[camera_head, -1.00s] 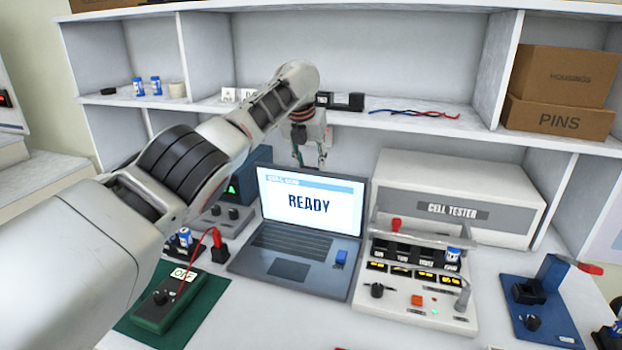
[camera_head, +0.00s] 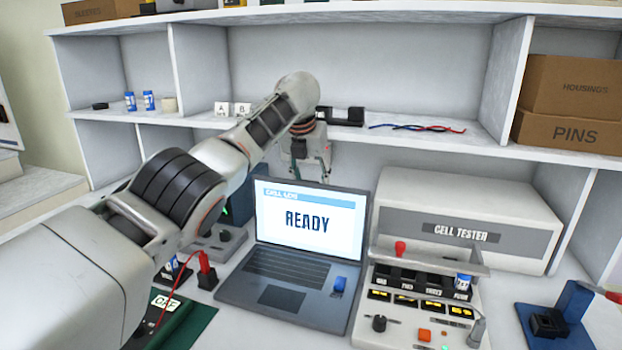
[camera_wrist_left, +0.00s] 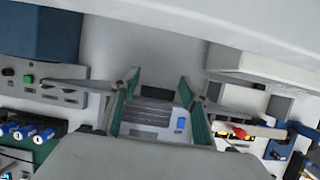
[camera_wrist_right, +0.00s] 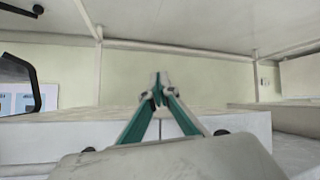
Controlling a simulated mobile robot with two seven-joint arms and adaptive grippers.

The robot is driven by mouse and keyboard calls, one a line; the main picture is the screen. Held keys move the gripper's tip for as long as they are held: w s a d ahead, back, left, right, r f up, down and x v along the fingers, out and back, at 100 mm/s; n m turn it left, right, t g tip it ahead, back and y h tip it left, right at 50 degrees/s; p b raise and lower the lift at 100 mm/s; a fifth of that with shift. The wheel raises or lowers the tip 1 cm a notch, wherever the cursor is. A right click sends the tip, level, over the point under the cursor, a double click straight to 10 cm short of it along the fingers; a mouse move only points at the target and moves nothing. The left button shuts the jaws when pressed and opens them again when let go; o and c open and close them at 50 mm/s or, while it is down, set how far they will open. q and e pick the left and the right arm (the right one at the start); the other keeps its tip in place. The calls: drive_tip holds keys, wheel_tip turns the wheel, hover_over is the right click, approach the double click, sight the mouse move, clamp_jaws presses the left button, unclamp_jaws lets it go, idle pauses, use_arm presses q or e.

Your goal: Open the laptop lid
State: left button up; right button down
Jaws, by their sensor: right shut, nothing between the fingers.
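The laptop stands open on the bench in the head view, its lid (camera_head: 310,222) upright and tilted back, with READY on the lit screen. Its keyboard base (camera_head: 285,285) lies flat, with a small blue block (camera_head: 338,285) at its right side. My left gripper (camera_head: 318,172) hangs behind and above the lid's top edge. In the left wrist view my left gripper (camera_wrist_left: 159,82) has its fingers spread, with the laptop keyboard (camera_wrist_left: 150,112) visible beyond them and nothing held. My right gripper (camera_wrist_right: 158,83) is shut and empty in the right wrist view; it is outside the head view.
A cell tester (camera_head: 460,220) and its control panel stand right of the laptop. A meter on a green mat (camera_head: 195,325) with a red lead lies at the left. A blue fixture (camera_head: 552,318) stands at the far right. A shelf (camera_head: 400,145) runs above the bench.

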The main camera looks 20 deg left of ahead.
use_arm(q)
drive_tip(key=shift+w, duration=0.1)
drive_tip(key=shift+r, duration=0.2)
drive_tip(key=v, duration=1.1)
drive_tip(key=shift+s+r, duration=0.3)
